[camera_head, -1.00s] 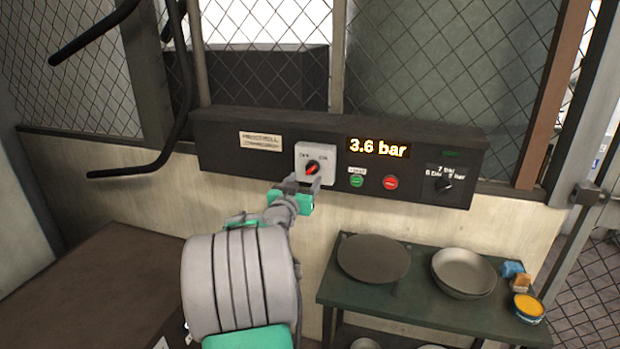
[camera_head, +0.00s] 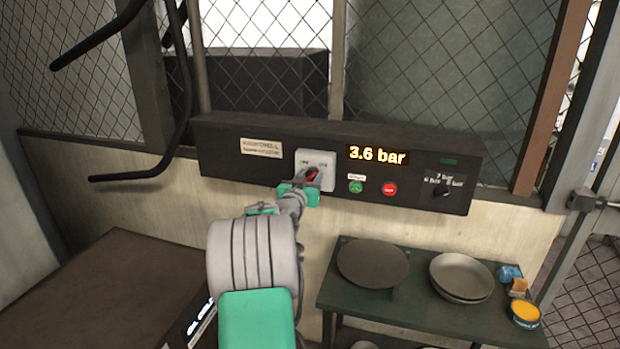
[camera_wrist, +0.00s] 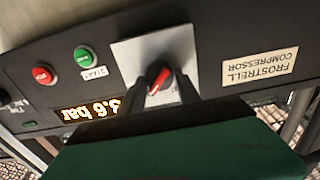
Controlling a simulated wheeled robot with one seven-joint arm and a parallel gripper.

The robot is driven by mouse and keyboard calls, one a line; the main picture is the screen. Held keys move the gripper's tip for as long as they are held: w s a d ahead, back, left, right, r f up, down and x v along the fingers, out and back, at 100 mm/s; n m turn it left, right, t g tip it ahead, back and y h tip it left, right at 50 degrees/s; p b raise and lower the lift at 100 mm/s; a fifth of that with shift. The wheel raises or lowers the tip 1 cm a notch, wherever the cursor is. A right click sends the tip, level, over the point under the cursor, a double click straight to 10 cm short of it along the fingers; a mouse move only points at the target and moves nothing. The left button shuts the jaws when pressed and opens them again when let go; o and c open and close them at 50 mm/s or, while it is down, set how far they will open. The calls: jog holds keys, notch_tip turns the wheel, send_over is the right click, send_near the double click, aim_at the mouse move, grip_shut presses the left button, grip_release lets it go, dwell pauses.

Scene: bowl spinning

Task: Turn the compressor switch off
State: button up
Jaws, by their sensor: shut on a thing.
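The compressor switch is a red and black rotary knob (camera_head: 313,174) on a pale square plate (camera_head: 328,160), set in the dark control panel (camera_head: 225,160). In the wrist view, which is upside down, the red knob (camera_wrist: 157,79) sits between my two dark fingers on the grey plate (camera_wrist: 184,48). My gripper (camera_head: 311,179) reaches the knob from below and in front. In the wrist view my gripper (camera_wrist: 161,85) is shut on the knob. The red bar is slanted. The fingers hide part of the knob and the plate's lettering.
The display (camera_head: 377,154) reads 3.6 bar. Close right of the switch are a green start button (camera_head: 355,187) and a red button (camera_head: 389,189). A selector knob (camera_head: 441,190) is further right. A green table (camera_head: 385,305) with pans stands below.

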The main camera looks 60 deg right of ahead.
grip_shut()
jog(key=shift+n+b, duration=0.4)
jog(key=shift+b, duration=0.05)
jog(key=shift+f+n+b, duration=0.15)
jog(key=shift+n+b, duration=0.45)
jog(key=n+b, duration=0.3)
jog(key=n, duration=0.1)
jog(key=shift+w, duration=0.1)
jog(key=n+b, duration=0.2)
jog(key=n, duration=0.4)
jog(key=shift+w+n, duration=0.1)
jog(key=shift+n, duration=0.2)
jog(key=n, duration=0.5)
jog(key=shift+n, duration=0.3)
